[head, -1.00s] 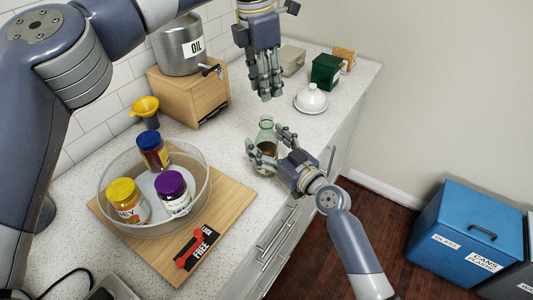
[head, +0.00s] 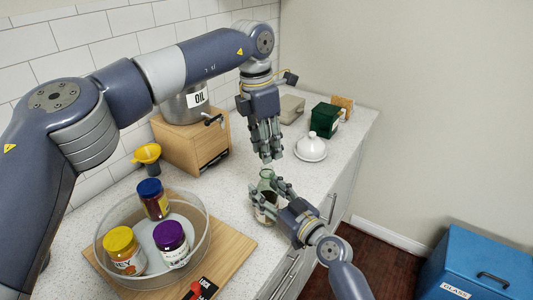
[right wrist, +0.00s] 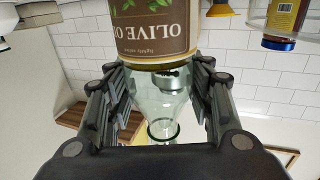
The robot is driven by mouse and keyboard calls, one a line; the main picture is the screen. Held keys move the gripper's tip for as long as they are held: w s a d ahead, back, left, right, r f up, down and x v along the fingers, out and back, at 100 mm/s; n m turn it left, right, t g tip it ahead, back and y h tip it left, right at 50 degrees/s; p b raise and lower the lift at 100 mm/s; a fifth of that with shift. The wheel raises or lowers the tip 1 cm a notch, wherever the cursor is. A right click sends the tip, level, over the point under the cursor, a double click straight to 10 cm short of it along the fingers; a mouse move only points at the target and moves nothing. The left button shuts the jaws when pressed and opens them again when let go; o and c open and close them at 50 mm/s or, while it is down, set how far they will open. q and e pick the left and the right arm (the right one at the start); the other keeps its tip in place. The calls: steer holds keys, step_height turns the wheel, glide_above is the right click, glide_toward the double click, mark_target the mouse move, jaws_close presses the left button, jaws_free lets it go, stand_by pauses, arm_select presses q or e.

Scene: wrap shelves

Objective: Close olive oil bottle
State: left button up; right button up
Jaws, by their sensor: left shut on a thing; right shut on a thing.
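The olive oil bottle (head: 266,175) is clear greenish glass with a brown label and stands at the counter's front edge. My right gripper (head: 267,190) is shut around it from the right. In the right wrist view the bottle (right wrist: 155,35) appears upside down between my fingers, its label reading OLIVE OIL and its mouth toward the lower picture edge; I see no cap on it. My left gripper (head: 268,159) points down just above the bottle's mouth, fingers together on a small thing that they hide. I cannot tell what it is.
A glass bowl (head: 101,262) with several jars sits on a wooden board (head: 232,240) at left. Behind stand a yellow funnel (head: 147,153) and a steel oil tank (head: 180,106) on a wooden box (head: 183,146). A white lidded dish (head: 311,148) and green box (head: 324,119) stand beyond my left gripper.

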arm_select(q)
steer(key=shift+f, duration=0.85)
steer(key=shift+f, duration=0.85)
steer(key=shift+f, duration=0.55)
steer(key=m, duration=0.8)
steer(key=m+g+y, duration=0.1)
steer(key=m, duration=0.8)
steer(key=m+y, duration=0.1)
steer(key=m, duration=0.8)
steer(key=shift+w+f+g, duration=0.15)
steer(key=shift+w+g, duration=0.05)
steer(key=shift+g, duration=0.1)
